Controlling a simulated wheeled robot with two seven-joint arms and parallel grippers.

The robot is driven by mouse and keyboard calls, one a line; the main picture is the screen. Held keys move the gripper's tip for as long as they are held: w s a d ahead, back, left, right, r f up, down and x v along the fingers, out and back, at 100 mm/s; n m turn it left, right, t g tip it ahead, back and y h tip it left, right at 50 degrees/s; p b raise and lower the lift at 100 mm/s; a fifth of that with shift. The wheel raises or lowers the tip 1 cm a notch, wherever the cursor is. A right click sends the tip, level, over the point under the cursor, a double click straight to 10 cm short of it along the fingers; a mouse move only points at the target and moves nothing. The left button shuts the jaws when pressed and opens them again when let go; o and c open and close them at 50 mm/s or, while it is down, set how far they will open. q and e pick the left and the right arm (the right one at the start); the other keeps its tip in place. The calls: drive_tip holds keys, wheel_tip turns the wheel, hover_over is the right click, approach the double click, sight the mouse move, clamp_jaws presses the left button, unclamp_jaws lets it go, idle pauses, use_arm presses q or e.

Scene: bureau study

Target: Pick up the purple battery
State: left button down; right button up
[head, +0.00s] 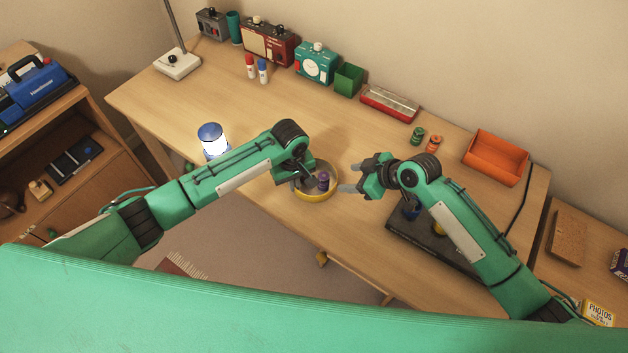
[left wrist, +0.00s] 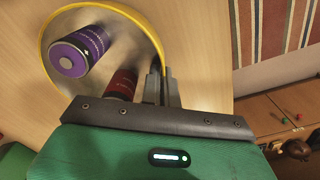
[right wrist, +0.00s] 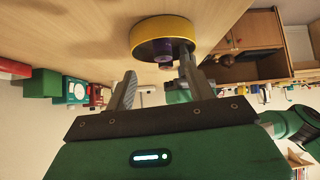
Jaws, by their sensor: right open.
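The purple battery (head: 323,180) stands in a round yellow-rimmed bowl (head: 320,199) near the desk's front edge. In the left wrist view the purple battery (left wrist: 80,52) shows its pale end beside a dark red battery (left wrist: 122,84) in the same bowl. My right gripper (head: 349,177) is open and empty just right of the bowl. In the right wrist view the bowl (right wrist: 160,38) lies beyond its fingertips.
A lit blue-topped lamp (head: 211,138) stands left of the bowl, behind my left arm. A dark flat pad (head: 425,240) lies under my right arm. An orange tray (head: 495,157) and a red tray (head: 389,104) are farther back.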

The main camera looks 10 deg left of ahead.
drive_tip(key=w+a+r+n+g+h, duration=0.2)
drive_tip(key=w+r+n+g+h, duration=0.1)
drive_tip(key=r+n+g+h, duration=0.15)
drive_tip(key=n, duration=0.1)
hover_over(326, 176)
drive_tip(key=d, duration=0.2)
wheel_tip(326, 176, down, 4)
drive_tip(key=shift+y, duration=0.25)
drive_tip(key=shift+w+x, duration=0.15)
drive_tip(key=shift+x, duration=1.3)
drive_tip(key=shift+w+x, duration=0.1)
drive_tip(key=shift+x, duration=1.4)
drive_tip(key=shift+d+f, duration=0.1)
drive_tip(key=shift+d, duration=0.1)
drive_tip(key=c, duration=1.1)
drive_tip(key=shift+c, duration=0.2)
